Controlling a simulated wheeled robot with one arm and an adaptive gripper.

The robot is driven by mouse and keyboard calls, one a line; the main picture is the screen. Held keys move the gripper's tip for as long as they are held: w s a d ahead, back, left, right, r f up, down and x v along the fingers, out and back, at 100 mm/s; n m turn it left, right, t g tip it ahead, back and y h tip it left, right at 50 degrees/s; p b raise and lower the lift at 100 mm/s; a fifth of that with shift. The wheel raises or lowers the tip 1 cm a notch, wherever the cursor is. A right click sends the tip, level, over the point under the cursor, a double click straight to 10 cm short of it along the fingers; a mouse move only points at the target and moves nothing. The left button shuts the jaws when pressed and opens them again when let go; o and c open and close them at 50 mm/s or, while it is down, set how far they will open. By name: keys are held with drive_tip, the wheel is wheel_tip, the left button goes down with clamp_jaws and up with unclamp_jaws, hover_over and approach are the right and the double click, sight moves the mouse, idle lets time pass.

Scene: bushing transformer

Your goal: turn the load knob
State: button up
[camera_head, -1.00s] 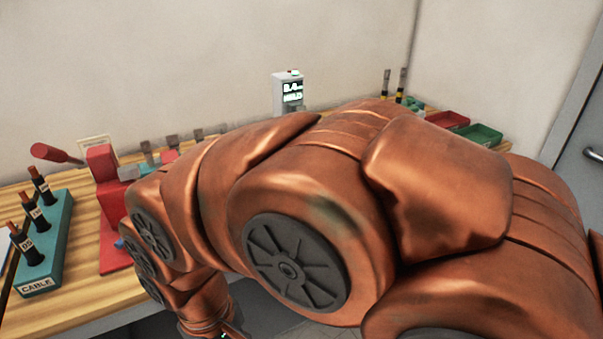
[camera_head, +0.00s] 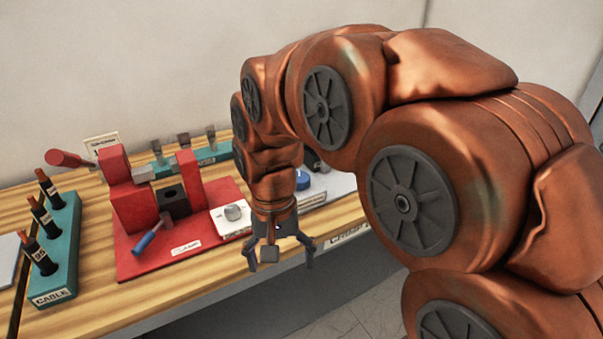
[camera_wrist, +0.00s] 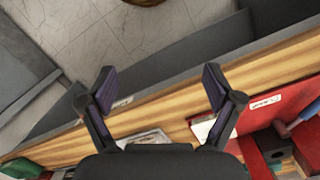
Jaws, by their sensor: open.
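A pale round knob (camera_head: 233,212) stands on a small white plate (camera_head: 231,231) at the right edge of the red clamp fixture in the head view. A blue round knob (camera_head: 302,180) shows just right of my wrist. I cannot read which one is labelled load. My gripper (camera_head: 281,258) hangs pointing down at the table's front edge, open and empty, right of and nearer than the pale knob. In the wrist view my gripper's fingers (camera_wrist: 159,82) are spread apart over the table edge and floor. A white plate (camera_wrist: 205,126) lies partly hidden by the right finger.
The red clamp fixture (camera_head: 150,265) has upright red blocks and a blue-handled lever (camera_head: 147,240). A teal cable rack (camera_head: 62,262) with black-and-orange pieces stands at left. My arm hides the table's right part. Grey floor (camera_wrist: 120,40) is free in front.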

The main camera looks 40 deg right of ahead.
drive_tip(key=w+d+r+m+p, duration=0.1)
drive_tip(key=w+d+r+m, duration=0.1)
drive_tip(key=w+d+m, duration=0.45)
drive_tip(key=w+d+r+m, duration=0.1)
drive_tip(key=w+d+m, duration=0.2)
drive_tip(key=w, duration=0.6)
drive_tip(key=m+t, duration=0.1)
drive_tip(key=m, duration=0.8)
hover_over(299, 177)
drive_tip(key=shift+f+n+p, duration=0.25)
drive_tip(key=shift+f+p, duration=0.2)
drive_tip(key=shift+f, duration=0.1)
drive_tip(key=shift+d+f+p, duration=0.1)
drive_tip(key=shift+f+p, duration=1.05)
drive_tip(key=shift+f, duration=2.8)
drive_tip(key=c, duration=1.1)
drive_tip(key=shift+c, duration=0.2)
